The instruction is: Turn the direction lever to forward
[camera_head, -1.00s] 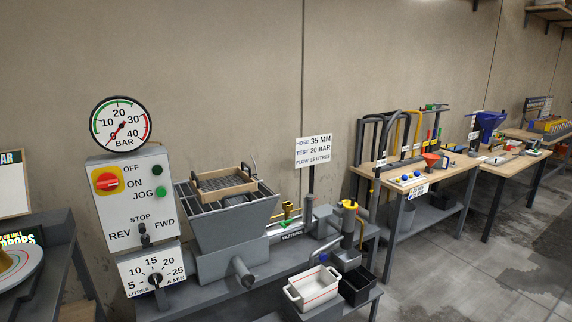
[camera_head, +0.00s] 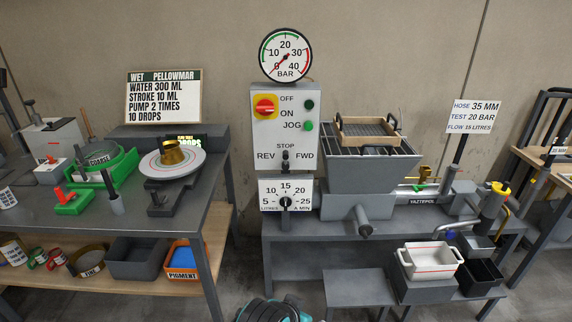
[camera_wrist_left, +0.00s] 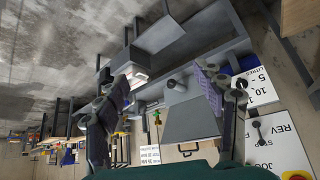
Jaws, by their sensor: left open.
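The direction lever (camera_head: 285,160) is a small black lever on the grey control panel (camera_head: 262,135). It stands upright under STOP, between REV on the left and FWD on the right. The lever (camera_wrist_left: 257,129) also shows at the right of the left wrist view, where the panel appears upside down. My left gripper (camera_wrist_left: 165,80) is open in that view, its two fingers spread with nothing between them. The lever lies beyond its right finger, apart from it. My right gripper is out of view.
A pressure gauge (camera_head: 286,54) tops the panel. A grey hopper (camera_head: 368,165) stands close on the right. A table (camera_head: 215,205) with tools is on the left.

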